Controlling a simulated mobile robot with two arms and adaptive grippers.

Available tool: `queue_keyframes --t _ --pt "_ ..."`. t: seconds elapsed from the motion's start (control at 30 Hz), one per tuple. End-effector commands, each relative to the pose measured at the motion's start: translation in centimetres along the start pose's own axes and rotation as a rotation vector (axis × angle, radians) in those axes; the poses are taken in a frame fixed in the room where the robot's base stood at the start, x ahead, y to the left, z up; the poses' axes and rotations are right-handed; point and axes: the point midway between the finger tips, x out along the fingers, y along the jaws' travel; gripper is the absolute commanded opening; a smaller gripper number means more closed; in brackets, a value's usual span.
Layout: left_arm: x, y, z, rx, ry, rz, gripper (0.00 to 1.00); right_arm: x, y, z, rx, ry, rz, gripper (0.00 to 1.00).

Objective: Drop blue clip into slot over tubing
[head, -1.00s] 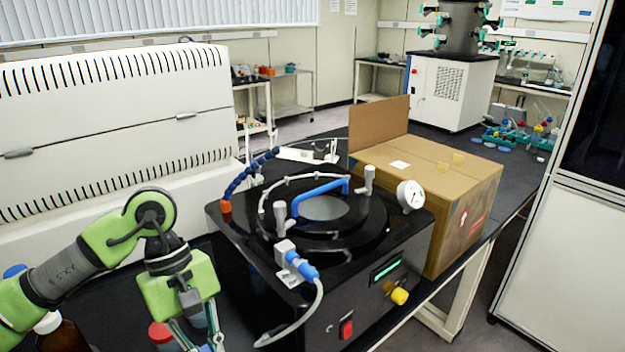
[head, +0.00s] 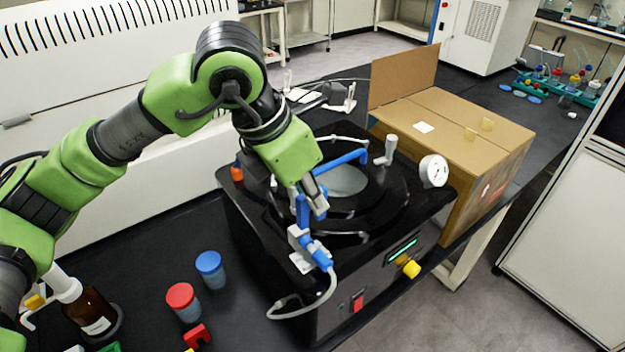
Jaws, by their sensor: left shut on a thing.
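My left gripper (head: 313,200) reaches over the black freeze dryer unit (head: 300,310) and points down. It is shut on a blue piece (head: 302,211), which looks like the blue clip; the fingers and its small size hide its exact shape. The piece is just above the pale grey block (head: 300,240) at the unit's front left edge. I cannot tell whether they touch. A blue connector (head: 320,256) sits at this block, and pale tubing (head: 325,294) loops down from it. The slot itself cannot be made out. My right gripper is not in view.
A blue handle (head: 348,158) and a gauge (head: 433,171) stand on the unit's top. A cardboard box (head: 455,130) is to its right. Red-capped (head: 182,298) and blue-capped (head: 210,266) containers and a brown bottle (head: 92,312) stand at the lower left.

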Motion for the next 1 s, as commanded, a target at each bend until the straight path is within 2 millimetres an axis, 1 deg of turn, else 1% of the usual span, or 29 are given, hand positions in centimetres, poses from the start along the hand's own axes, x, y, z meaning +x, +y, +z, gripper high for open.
queue_keyframes --t 0.27,0.87,0.9,1.0 --pt "0.7 -0.1 -0.2 -0.012 0.002 0.003 0.01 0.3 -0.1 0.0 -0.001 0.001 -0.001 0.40" --pt "4.9 -0.1 -2.0 -0.011 0.002 0.002 0.01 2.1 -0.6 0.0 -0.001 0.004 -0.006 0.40" --pt "5.3 -0.1 -2.1 -0.010 0.000 0.003 0.01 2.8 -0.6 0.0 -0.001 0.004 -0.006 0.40" --pt "5.6 -0.1 -2.3 -0.010 0.001 0.003 0.01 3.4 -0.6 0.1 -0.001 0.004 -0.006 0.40"
